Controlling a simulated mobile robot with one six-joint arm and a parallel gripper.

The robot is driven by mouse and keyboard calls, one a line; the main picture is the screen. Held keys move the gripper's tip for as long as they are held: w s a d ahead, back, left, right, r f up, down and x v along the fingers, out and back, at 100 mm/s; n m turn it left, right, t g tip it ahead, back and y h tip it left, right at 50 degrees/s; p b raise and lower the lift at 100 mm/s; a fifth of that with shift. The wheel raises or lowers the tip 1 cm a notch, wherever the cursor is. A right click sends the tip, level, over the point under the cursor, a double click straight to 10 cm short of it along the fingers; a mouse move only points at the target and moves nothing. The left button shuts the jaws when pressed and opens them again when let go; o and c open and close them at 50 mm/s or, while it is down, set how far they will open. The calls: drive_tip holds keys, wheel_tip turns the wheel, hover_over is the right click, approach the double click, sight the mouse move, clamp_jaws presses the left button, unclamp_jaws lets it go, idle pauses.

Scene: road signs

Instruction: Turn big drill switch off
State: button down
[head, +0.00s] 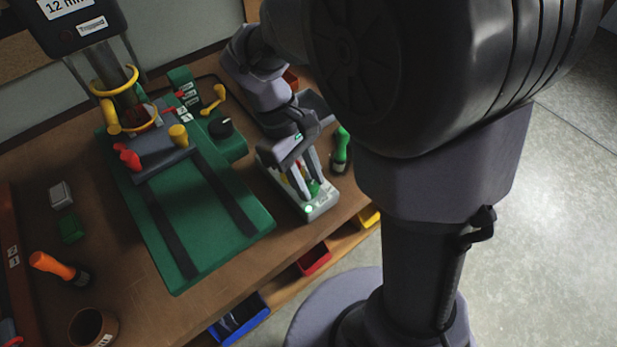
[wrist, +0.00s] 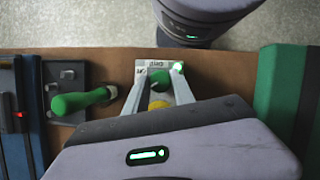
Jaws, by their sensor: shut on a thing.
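The switch box (head: 322,209) is a pale grey case with a lit green lamp at its near end, on the right side of the bench. It also shows in the wrist view (wrist: 142,66), with a label that seems to read "Drill" and "Off". My gripper (head: 304,193) reaches down onto the box. In the wrist view its fingers (wrist: 158,82) are on either side of a round green knob (wrist: 158,77), shut on it. A yellow part (wrist: 157,104) shows between the fingers. The big green drill (head: 215,215) stands left of the box.
A green-handled tool (head: 341,150) stands close right of the box. An orange-handled tool (head: 52,266) and a brown cup (head: 92,328) are at the bench's left. Red (head: 314,260) and blue (head: 240,318) bins sit below the front edge. My arm hides part of the bench's back right.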

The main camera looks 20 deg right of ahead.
drive_tip(key=shift+r+m+p, duration=0.1)
drive_tip(key=shift+m+p, duration=0.3)
drive_tip(key=shift+d+r+m+g+y+p, duration=0.1)
drive_tip(key=shift+m+g+y+p, duration=0.35)
drive_tip(key=shift+m+p, duration=0.55)
drive_tip(key=m+y+p, duration=0.1)
drive_tip(key=m, duration=0.1)
drive_tip(key=shift+m+p, duration=0.3)
drive_tip(key=shift+p, duration=0.05)
drive_tip(key=m+y+p, duration=0.1)
drive_tip(key=m, duration=0.2)
drive_tip(key=shift+d, duration=0.15)
drive_tip(key=shift+f+m+t+y+p, duration=0.15)
drive_tip(key=shift+m+y, duration=0.25)
drive_tip(key=shift+m, duration=0.45)
drive_tip(key=shift+f+m+t+y+p, duration=0.1)
drive_tip(key=shift+m+y+p, duration=0.2)
drive_tip(key=shift+m, duration=0.55)
drive_tip(key=c, duration=1.1)
unclamp_jaws()
